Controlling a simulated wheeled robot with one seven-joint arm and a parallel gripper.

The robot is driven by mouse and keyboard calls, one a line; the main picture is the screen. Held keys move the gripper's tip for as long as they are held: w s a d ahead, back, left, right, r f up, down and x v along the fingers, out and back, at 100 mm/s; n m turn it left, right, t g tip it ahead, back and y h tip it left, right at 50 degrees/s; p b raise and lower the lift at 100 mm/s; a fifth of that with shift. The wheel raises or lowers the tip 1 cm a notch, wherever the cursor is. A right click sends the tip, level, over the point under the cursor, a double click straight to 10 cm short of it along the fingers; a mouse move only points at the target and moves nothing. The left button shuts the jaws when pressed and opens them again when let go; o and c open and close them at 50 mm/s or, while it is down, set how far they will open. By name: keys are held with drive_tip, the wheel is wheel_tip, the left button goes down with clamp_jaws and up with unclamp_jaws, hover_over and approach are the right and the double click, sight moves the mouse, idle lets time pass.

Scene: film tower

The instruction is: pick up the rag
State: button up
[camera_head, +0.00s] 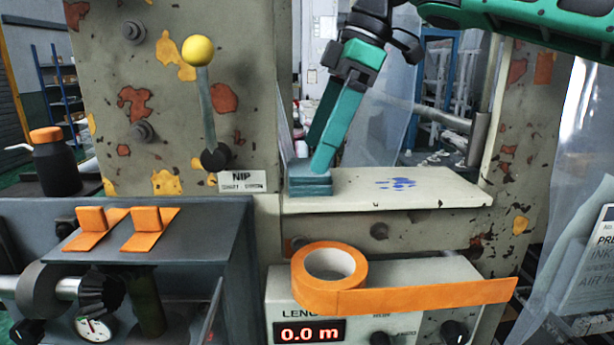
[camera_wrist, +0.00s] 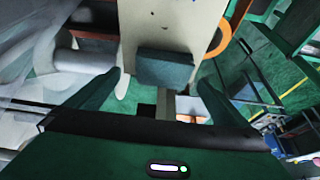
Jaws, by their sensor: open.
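The rag (camera_head: 308,184) is a folded blue-grey stack at the left end of a cream ledge (camera_head: 440,190). In the wrist view the rag (camera_wrist: 165,68) is a dark teal block on the pale ledge (camera_wrist: 172,25), ahead of my fingers. My gripper (camera_head: 315,158) points down over the rag, its teal fingers open. The near fingertip overlaps the rag in the head view. In the wrist view the fingers of my gripper (camera_wrist: 160,80) stand apart, one on each side of the rag. Contact cannot be told.
Blue ink spots (camera_head: 396,183) mark the ledge right of the rag. An orange tape roll (camera_head: 335,280) sits on the length counter (camera_head: 385,325) below. A yellow-knobbed lever (camera_head: 205,90) stands left. Clear film (camera_head: 590,150) hangs at right.

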sight(308, 165)
drive_tip(key=x, duration=0.3)
drive_tip(key=shift+a+f, duration=0.1)
drive_tip(key=shift+a, duration=0.05)
drive_tip(key=c, duration=1.1)
drive_tip(key=shift+s+r, duration=0.1)
drive_tip(key=shift+r, duration=1.7)
drive_tip(key=s, duration=1.8)
drive_tip(key=shift+s+a, duration=0.1)
drive_tip(key=shift+a, duration=0.1)
